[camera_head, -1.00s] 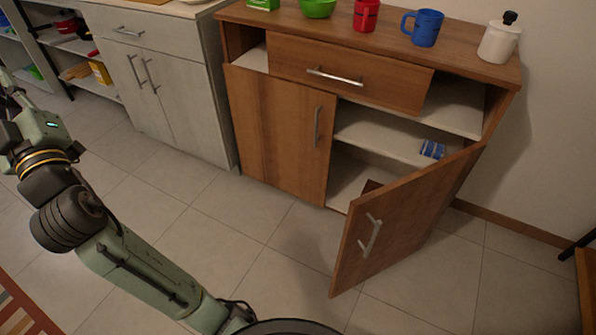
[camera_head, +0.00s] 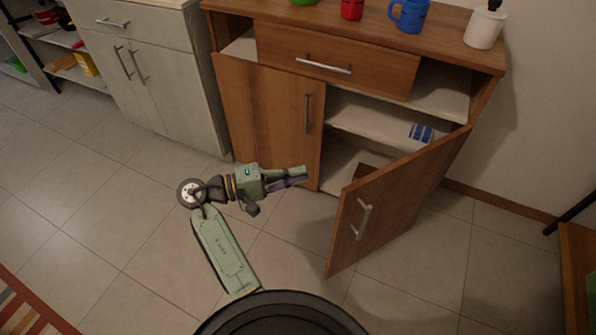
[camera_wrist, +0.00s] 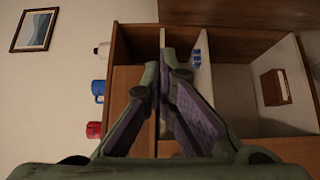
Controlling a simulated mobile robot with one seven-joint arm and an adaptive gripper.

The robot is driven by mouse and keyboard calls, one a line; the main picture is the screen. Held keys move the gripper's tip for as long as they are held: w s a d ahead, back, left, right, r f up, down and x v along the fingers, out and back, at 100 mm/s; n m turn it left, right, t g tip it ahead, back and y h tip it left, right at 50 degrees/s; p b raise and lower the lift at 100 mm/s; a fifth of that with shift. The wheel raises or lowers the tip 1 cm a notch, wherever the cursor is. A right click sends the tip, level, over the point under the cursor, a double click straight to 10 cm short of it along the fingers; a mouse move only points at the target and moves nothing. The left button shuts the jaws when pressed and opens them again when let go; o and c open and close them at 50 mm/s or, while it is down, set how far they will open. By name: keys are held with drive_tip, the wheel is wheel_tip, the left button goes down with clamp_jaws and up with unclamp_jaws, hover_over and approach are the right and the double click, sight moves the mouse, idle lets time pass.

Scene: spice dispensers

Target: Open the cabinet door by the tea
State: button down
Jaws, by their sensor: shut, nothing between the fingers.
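The wooden cabinet (camera_head: 237,60) has its left door (camera_head: 268,118) shut, with an upright metal handle (camera_head: 308,113). Its right door (camera_head: 400,198) stands wide open, swung out toward me, with its handle (camera_head: 361,219) facing me. Inside the open side, a blue-and-white item (camera_head: 420,132) sits on the shelf; I cannot tell if it is the tea. A brown box (camera_wrist: 275,87) is in the lower compartment in the wrist view. My gripper (camera_head: 304,175) is shut and empty, in front of the left door's lower part, pointing right toward the opening. It also shows in the wrist view (camera_wrist: 158,76).
A grey cabinet (camera_head: 160,85) is at left. The open door juts over the floor right of my gripper. Floor at left is clear.

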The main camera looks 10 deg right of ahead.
drive_tip(key=s+d+p, duration=0.2)
drive_tip(key=s+d, duration=0.1)
drive_tip(key=d, duration=0.5)
drive_tip(key=shift+d, duration=0.25)
